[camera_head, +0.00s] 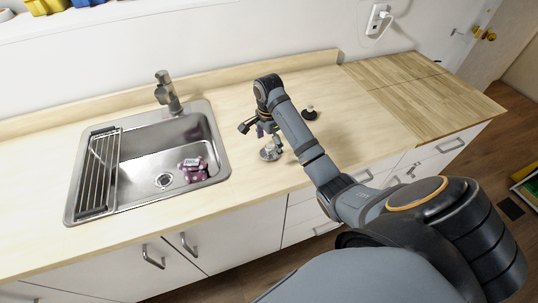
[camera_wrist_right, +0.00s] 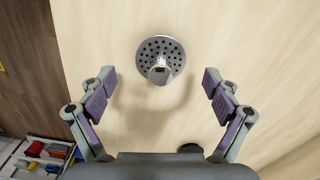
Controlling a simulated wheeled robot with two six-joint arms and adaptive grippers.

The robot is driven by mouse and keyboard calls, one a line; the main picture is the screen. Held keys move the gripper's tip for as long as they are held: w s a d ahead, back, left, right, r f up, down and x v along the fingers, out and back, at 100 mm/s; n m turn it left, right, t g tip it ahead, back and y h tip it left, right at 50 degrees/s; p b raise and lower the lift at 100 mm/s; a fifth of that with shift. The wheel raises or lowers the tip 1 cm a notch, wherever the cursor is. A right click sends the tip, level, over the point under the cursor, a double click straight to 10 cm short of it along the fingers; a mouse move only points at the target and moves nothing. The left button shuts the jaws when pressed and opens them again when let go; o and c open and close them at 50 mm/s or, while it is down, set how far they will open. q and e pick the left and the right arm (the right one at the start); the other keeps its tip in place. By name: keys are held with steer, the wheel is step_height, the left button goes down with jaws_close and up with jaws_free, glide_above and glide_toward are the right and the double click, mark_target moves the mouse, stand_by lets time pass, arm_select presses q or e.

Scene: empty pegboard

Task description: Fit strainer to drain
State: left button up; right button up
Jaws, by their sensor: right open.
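The strainer (camera_head: 270,154) is a small round metal disc with an upright knob, lying on the wooden counter to the right of the sink. In the right wrist view the strainer (camera_wrist_right: 150,47) shows its holes and shiny knob. My right gripper (camera_head: 259,130) is above it, and in the wrist view its open jaws (camera_wrist_right: 159,82) are spread on either side, with nothing between the pads touching. The drain (camera_head: 164,181) is a round opening in the floor of the steel sink (camera_head: 145,143). My left gripper is not in view.
A purple patterned item (camera_head: 193,169) lies in the sink just right of the drain. A wire rack (camera_head: 100,170) spans the sink's left side, and a faucet (camera_head: 168,92) stands behind. A small dark object (camera_head: 310,113) is on the counter, right of my gripper. The front counter is clear.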

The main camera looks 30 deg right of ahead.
mark_target(268, 145)
step_height(268, 145, down, 3)
steer(key=shift+f+b, duration=0.15)
steer(key=shift+b, duration=0.7)
steer(key=shift+w, duration=0.1)
steer(key=shift+r, duration=0.2)
steer(key=c, duration=1.2)
steer(key=shift+r+p, duration=0.5)
steer(key=shift+p, duration=0.2)
step_height(268, 145, up, 3)
steer(key=p, duration=0.3)
arm_select(q)
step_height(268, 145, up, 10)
steer(key=p, duration=0.8)
steer(key=shift+p, duration=0.3)
arm_select(e)
steer(key=s+r, duration=0.3)
steer(key=s, duration=0.1)
steer(key=s+a+r, duration=0.1)
steer(key=s+r, duration=0.2)
steer(key=s, duration=0.2)
steer(key=s+r, duration=0.3)
steer(key=s, duration=0.2)
steer(key=shift+a, duration=0.3)
